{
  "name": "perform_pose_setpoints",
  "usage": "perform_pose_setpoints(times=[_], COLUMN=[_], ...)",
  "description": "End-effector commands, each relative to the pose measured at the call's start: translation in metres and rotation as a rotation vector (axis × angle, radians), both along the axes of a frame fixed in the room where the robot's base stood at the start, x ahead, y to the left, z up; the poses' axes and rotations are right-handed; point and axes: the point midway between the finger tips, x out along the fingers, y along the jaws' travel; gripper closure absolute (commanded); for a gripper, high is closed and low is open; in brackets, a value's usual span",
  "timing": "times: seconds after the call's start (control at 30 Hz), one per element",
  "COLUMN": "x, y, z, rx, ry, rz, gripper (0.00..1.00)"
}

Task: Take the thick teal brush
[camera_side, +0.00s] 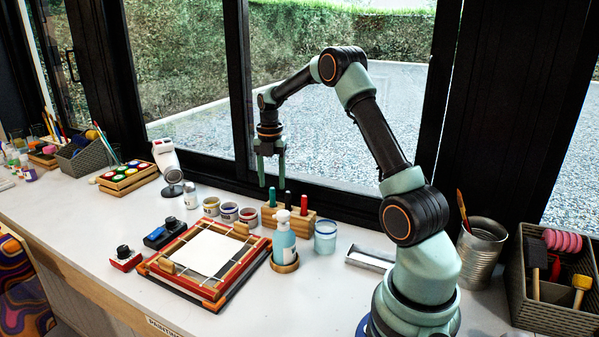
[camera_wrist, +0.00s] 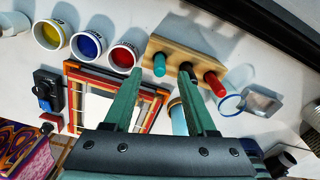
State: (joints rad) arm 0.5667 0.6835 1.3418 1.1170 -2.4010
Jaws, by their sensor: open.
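The thick teal brush (camera_side: 272,197) stands upright at the left end of a wooden block (camera_side: 287,217). In the wrist view the teal brush (camera_wrist: 159,65) shows end-on, between the lines of my two fingers. A black-handled one (camera_side: 288,200) and a red-handled one (camera_side: 304,204) stand beside it in the same block (camera_wrist: 205,54). My gripper (camera_side: 271,181) is open and empty, pointing down just above the block, its fingertips near the top of the teal brush. In the wrist view my gripper (camera_wrist: 160,80) shows both fingers apart.
A pump bottle (camera_side: 283,243) and a glass jar (camera_side: 325,236) stand in front of the block. Several paint pots (camera_side: 229,211) stand to its left, with a framed screen (camera_side: 205,257) nearer. The window frame runs close behind. A metal tray (camera_side: 370,258) lies to the right.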

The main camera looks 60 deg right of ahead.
Motion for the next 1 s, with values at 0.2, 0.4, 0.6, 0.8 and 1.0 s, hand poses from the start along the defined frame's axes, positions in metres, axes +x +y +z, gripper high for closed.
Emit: perform_pose_setpoints(times=[0.2, 0.4, 0.6, 0.8, 1.0], x=[0.000, 0.000, 0.000, 0.000, 0.000], y=[0.001, 0.001, 0.000, 0.000, 0.000], z=[-0.019, -0.047, -0.055, -0.055, -0.055], rx=[0.001, 0.001, 0.000, 0.000, 0.000], ry=[0.002, 0.002, 0.000, 0.000, 0.000], rz=[0.000, -0.001, -0.001, -0.001, -0.001], gripper=[0.43, 0.43, 0.43, 0.62, 1.00])
